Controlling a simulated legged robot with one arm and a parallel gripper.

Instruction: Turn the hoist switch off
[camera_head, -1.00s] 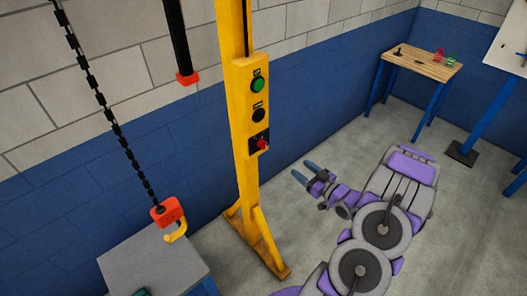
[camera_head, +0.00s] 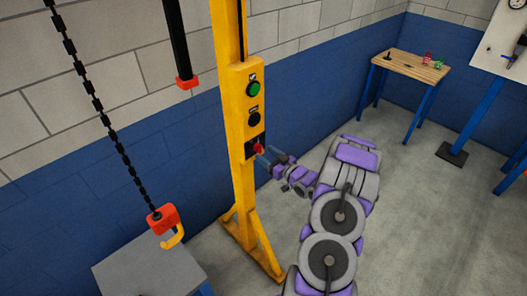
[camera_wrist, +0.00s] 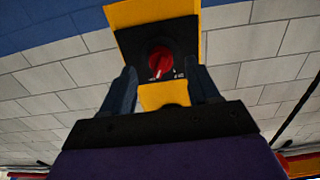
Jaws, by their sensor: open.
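The hoist switch is a red rotary knob (camera_head: 258,148) on a black plate, low on the yellow control box of the yellow post (camera_head: 243,195). In the wrist view the red knob (camera_wrist: 160,63) sits near the top middle, with small white markings beside it that are too small to read. My gripper (camera_head: 268,156) is just right of the knob in the head view. In the wrist view my gripper (camera_wrist: 162,88) has its two blue fingers spread either side of the knob's line, open and empty. I cannot tell whether they touch the plate.
A green button (camera_head: 254,89) and a black button (camera_head: 254,118) sit above the knob. A chain with a red and yellow hook (camera_head: 164,222) hangs over a grey table (camera_head: 150,268) at left. A wooden-topped table (camera_head: 412,65) stands at the back right, with free floor before it.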

